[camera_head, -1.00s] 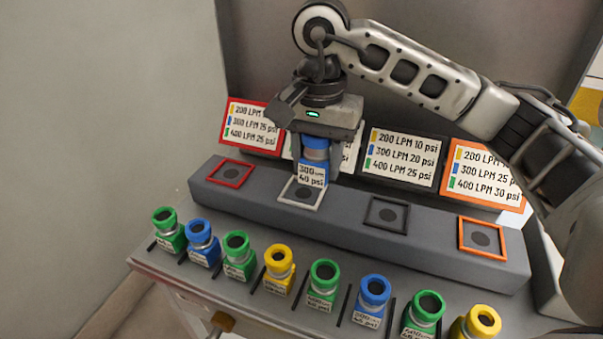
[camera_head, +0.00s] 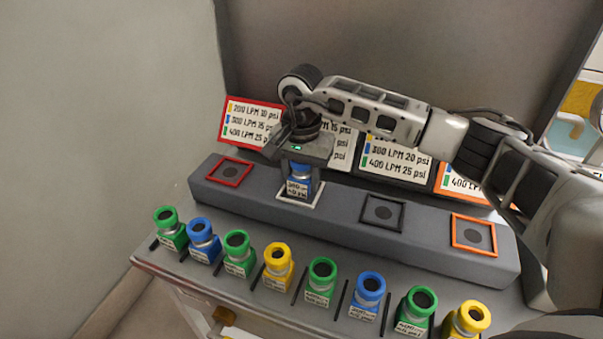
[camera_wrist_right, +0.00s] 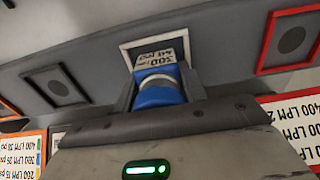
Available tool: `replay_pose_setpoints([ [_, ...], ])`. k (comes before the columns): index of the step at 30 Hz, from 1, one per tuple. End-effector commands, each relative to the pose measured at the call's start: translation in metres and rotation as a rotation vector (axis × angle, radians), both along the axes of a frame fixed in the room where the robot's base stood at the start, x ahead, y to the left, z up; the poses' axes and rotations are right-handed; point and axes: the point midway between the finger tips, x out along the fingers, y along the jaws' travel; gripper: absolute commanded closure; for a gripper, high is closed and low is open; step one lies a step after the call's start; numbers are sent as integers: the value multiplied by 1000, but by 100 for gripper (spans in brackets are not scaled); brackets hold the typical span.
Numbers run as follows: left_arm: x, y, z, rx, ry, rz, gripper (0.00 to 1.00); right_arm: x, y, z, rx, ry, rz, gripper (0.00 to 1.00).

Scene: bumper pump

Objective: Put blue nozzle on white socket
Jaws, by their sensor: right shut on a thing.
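My right gripper (camera_head: 299,177) is shut on a blue nozzle (camera_head: 299,187) with a white label. In the head view the nozzle stands upright at the white-framed socket (camera_head: 285,192), inside its frame outline. In the right wrist view the blue nozzle (camera_wrist_right: 158,90) sits between the fingers, and the white socket frame (camera_wrist_right: 126,55) shows around its label end. The gripper and nozzle hide the socket's middle, so I cannot tell whether the nozzle is fully seated. My left gripper is not in view.
The grey ledge also holds empty red (camera_head: 229,172), black (camera_head: 382,213) and orange (camera_head: 474,236) framed sockets. Label signs (camera_head: 397,159) stand behind it. A front row of green, blue (camera_head: 369,291) and yellow nozzles stands between black dividers.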

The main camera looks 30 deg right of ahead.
Motion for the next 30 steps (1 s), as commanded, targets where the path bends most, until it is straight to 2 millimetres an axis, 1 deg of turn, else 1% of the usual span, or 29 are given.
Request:
replay_pose_setpoints([
  [3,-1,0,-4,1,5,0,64,0,0,0,1,-1,0,88],
  [6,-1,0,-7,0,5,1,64,0,0,-4,1,-1,0,88],
  [7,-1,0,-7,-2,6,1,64,0,0,-4,0,0,-1,56],
  [8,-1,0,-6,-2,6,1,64,0,0,-3,1,-1,-1,47],
  [9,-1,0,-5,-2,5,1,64,0,0,-3,0,0,-1,37],
  [17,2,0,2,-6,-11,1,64,0,0,-2,0,0,-1,37],
  [20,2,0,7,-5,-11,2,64,0,0,3,1,0,-1,37],
  [21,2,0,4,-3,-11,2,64,0,0,5,1,-2,-1,37],
  [23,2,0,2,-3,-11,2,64,1,0,13,1,-3,-1,37],
  [26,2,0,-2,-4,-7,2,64,1,0,32,1,-6,-2,37],
  [30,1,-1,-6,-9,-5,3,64,1,0,64,0,-6,-1,37],
])
